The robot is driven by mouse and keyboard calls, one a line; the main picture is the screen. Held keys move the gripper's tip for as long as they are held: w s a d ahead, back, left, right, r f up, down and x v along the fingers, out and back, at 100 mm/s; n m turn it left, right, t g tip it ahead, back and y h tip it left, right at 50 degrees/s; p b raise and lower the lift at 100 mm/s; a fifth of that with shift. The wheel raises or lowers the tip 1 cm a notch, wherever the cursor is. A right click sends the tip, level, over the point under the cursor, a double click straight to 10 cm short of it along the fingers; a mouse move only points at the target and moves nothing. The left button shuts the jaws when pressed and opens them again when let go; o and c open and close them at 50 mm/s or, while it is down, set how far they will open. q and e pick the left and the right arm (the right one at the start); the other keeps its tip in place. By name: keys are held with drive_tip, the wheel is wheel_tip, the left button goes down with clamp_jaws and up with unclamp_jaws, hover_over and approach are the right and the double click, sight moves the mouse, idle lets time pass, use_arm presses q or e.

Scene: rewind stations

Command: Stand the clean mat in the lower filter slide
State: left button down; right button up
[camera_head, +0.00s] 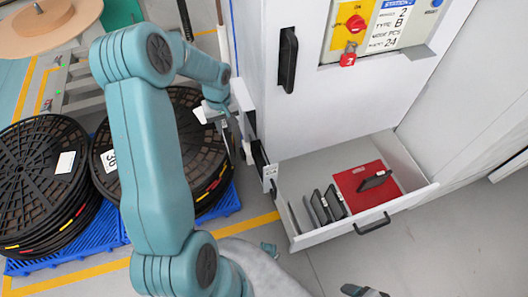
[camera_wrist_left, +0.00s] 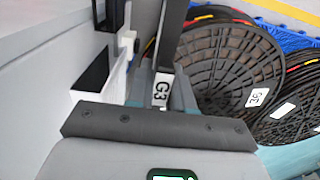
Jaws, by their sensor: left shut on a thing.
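My left gripper (camera_head: 226,118) is at the left side of the white cabinet, small and partly hidden by its own wrist. In the left wrist view, its fingers (camera_wrist_left: 162,92) are shut on a thin dark panel, seen edge-on with a "G3" label, which looks like the mat (camera_wrist_left: 167,55). White slide parts with a dark insert (camera_head: 259,156) stick out of the cabinet's side, just right of and below the gripper; they look like the lower filter slide. In the wrist view, a black panel in a white frame (camera_wrist_left: 95,72) lies left of the mat, apart from it.
An open white drawer (camera_head: 408,203) holds several dark upright plates (camera_head: 326,205) and a red panel (camera_head: 352,183). Black reels (camera_head: 40,180) stand on a blue pallet (camera_head: 232,200) at left. The cabinet (camera_head: 340,100) has a red switch.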

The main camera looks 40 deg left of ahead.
use_arm(q)
drive_tip(key=w+d+b, duration=0.1)
drive_tip(key=w+d, duration=0.4)
drive_tip(key=d, duration=0.6)
wheel_tip(320, 180, down, 7)
drive_tip(key=b, duration=0.1)
drive_tip(key=shift+w, duration=0.15)
drive_tip(key=shift+b, duration=0.3)
drive_tip(key=shift+f, duration=0.25)
drive_tip(key=c, duration=1)
unclamp_jaws()
drive_tip(key=shift+r, duration=0.1)
drive_tip(key=shift+r, duration=0.1)
